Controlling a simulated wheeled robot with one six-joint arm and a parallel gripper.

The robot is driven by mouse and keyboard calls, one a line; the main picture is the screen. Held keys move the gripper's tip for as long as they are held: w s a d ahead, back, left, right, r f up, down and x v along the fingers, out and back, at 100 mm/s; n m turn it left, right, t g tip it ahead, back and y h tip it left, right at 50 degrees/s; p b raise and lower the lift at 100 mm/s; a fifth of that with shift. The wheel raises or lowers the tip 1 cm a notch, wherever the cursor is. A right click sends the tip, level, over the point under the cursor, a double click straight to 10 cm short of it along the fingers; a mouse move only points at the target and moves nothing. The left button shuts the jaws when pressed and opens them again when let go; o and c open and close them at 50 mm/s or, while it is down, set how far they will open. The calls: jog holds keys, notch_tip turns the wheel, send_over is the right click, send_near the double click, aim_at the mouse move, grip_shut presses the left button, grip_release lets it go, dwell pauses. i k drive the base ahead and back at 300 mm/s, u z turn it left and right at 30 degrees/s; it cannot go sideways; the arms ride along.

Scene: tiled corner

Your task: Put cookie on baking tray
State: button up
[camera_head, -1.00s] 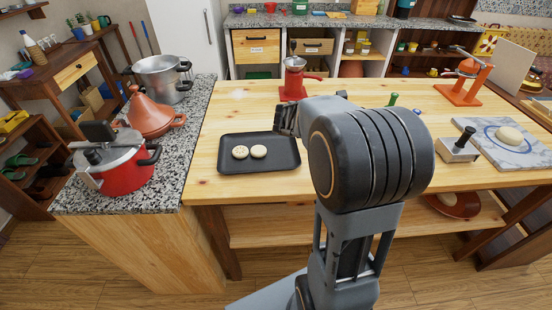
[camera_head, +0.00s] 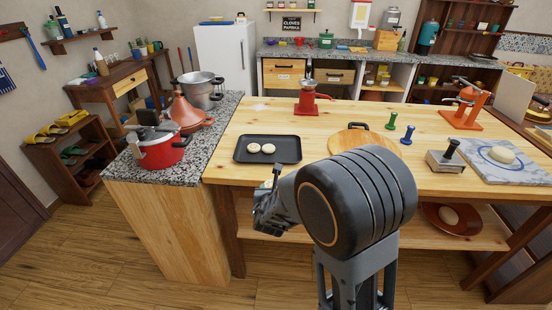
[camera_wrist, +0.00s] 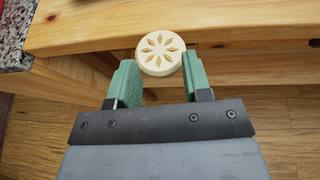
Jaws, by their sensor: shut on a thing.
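A pale round cookie (camera_wrist: 160,50) with a petal pattern sits between the green fingertips of my gripper (camera_wrist: 162,74) in the wrist view. The gripper is shut on it. In the head view my gripper (camera_head: 264,202) is at the table's front edge, in front of the baking tray and apart from it. The cookie it holds is hard to make out there. The black baking tray (camera_head: 285,156) lies flat on the wooden table's left part. Two pale cookies (camera_head: 254,148) (camera_head: 268,148) lie side by side on it, with bare room around them.
A round wooden board (camera_head: 350,139) lies right of the tray, partly behind my arm. Green (camera_head: 391,121) and blue (camera_head: 407,135) stamps stand beyond it. A red grinder (camera_head: 307,98) stands behind the tray. A red pot (camera_head: 160,146) is on the granite counter at left.

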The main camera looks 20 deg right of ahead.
aim_at(261, 147)
jog(key=u, duration=3.45)
jog(key=k, duration=0.85)
jog(key=z, duration=1.8)
jog(key=i, duration=0.6)
